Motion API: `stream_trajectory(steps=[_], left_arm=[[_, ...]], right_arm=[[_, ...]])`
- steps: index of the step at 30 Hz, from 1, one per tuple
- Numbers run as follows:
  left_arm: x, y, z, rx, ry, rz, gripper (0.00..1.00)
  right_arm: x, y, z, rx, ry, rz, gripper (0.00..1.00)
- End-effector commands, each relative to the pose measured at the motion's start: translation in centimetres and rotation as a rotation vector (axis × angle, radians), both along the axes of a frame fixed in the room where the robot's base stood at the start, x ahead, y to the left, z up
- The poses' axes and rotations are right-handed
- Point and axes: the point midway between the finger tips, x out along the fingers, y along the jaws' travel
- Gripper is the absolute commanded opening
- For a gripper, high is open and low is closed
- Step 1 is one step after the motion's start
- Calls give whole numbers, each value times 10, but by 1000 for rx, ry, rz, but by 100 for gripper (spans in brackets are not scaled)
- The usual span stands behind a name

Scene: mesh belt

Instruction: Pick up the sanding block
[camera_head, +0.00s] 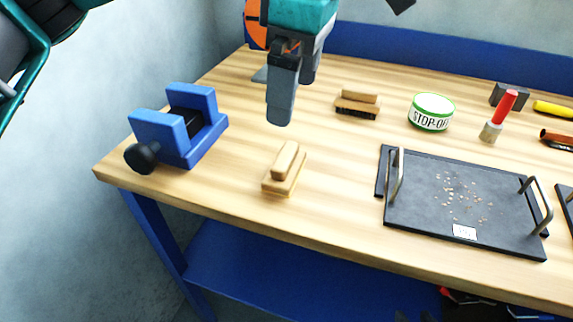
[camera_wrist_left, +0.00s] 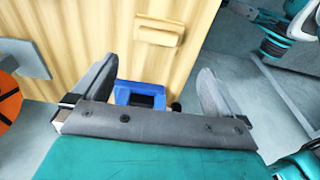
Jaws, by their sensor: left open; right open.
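The sanding block (camera_head: 273,186) is a pale wooden block with a raised grip bar, lying flat on the workbench near its front edge. It also shows in the left wrist view (camera_wrist_left: 158,32), past the fingertips and roughly between them. My left gripper (camera_head: 293,100) is open and empty, pointing down above the bench. In the head view it appears behind the block and apart from it; its fingers also frame the left wrist view (camera_wrist_left: 155,78). A dark tip at the top edge of the head view appears to be part of my right gripper (camera_head: 402,5); most of it is out of frame.
A blue vise (camera_head: 160,135) stands left of the block. A wooden brush (camera_head: 357,105), a stop-off tin (camera_head: 432,112) and a red-handled brush (camera_head: 498,117) sit farther back. A dark tray (camera_head: 415,210) with two handles lies to the right. Bench around the block is clear.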

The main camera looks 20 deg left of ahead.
Motion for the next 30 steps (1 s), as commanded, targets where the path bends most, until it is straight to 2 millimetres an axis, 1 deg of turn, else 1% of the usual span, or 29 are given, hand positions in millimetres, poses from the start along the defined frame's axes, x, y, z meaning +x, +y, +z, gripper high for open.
stream_trajectory(steps=[1, 3, 6, 9, 14, 17, 21, 24, 30], left_arm=[[-1, 1, -12, -1, 5, 0, 100], [0, 3, -26, 0, 5, 1, 100], [-1, 5, -44, -2, 5, -1, 100], [0, 6, -56, -3, 4, 0, 100], [0, 7, -67, -5, 4, -1, 100], [2, 9, -78, -4, 4, 0, 100], [5, 12, -101, -4, 5, -1, 100], [5, 13, -111, -6, 4, -1, 100], [5, 14, -115, -6, 3, -2, 100]], right_arm=[[-1, 0, -3, 1, 2, 0, 41], [-2, 1, -6, 1, 8, 1, 41], [-3, 1, -8, 2, 14, 1, 41], [-3, 2, -10, 4, 15, 1, 41], [-3, 3, -10, 8, 14, -1, 41], [-2, 3, -12, 9, 13, -2, 41], [-2, 3, -14, 10, 12, -2, 41], [-2, 3, -15, 10, 11, -2, 41], [-2, 3, -15, 10, 11, -2, 41]])
